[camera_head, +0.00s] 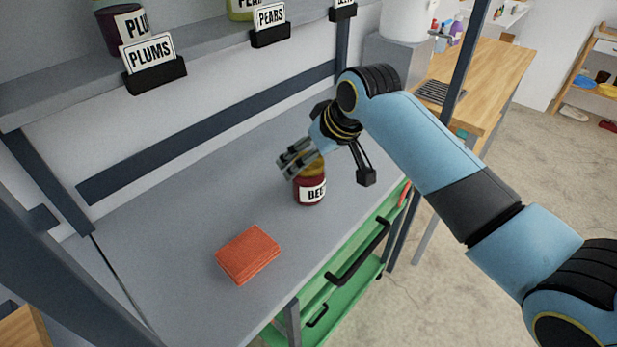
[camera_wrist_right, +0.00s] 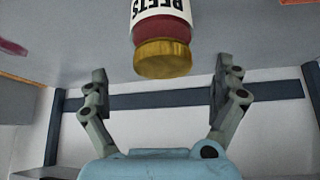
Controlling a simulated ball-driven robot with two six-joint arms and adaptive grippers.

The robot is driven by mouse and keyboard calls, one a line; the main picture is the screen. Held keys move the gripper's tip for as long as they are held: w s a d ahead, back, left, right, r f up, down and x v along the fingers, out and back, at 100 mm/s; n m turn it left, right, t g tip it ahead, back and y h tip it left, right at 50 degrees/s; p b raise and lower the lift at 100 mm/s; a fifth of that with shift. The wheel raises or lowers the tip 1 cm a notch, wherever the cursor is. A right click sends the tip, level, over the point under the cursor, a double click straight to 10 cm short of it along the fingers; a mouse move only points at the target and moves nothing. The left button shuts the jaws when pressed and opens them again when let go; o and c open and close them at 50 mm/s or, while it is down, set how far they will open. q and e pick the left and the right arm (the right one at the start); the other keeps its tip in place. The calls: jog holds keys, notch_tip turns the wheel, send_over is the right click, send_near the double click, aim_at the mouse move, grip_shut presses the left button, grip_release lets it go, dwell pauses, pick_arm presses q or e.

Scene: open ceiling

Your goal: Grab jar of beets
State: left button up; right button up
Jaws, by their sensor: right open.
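The jar of beets (camera_head: 311,188) stands upright on the grey workbench (camera_head: 180,240). It has dark red contents, a white label and a gold lid. My right gripper (camera_head: 293,160) is at the jar's lid and partly covers it in the head view. In the right wrist view, the jar (camera_wrist_right: 163,38) appears upside down, its lid just beyond and between the fingertips. The right gripper (camera_wrist_right: 163,85) is open there, a finger on each side with gaps to the jar. My left gripper is not in view.
A folded orange cloth (camera_head: 248,254) lies on the bench left of the jar. A shelf above holds a plums jar (camera_head: 117,25) and sign holders (camera_head: 154,75). The bench around the jar is mostly clear.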

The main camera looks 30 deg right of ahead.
jog(key=x, duration=0.6)
jog(key=shift+s+a+f, duration=0.1)
jog(key=shift+a+f, duration=0.05)
jog(key=shift+f, duration=0.2)
jog(key=shift+c, duration=0.3)
jog(key=c, duration=1.6)
jog(key=shift+r, duration=0.1)
jog(key=shift+c, duration=0.9)
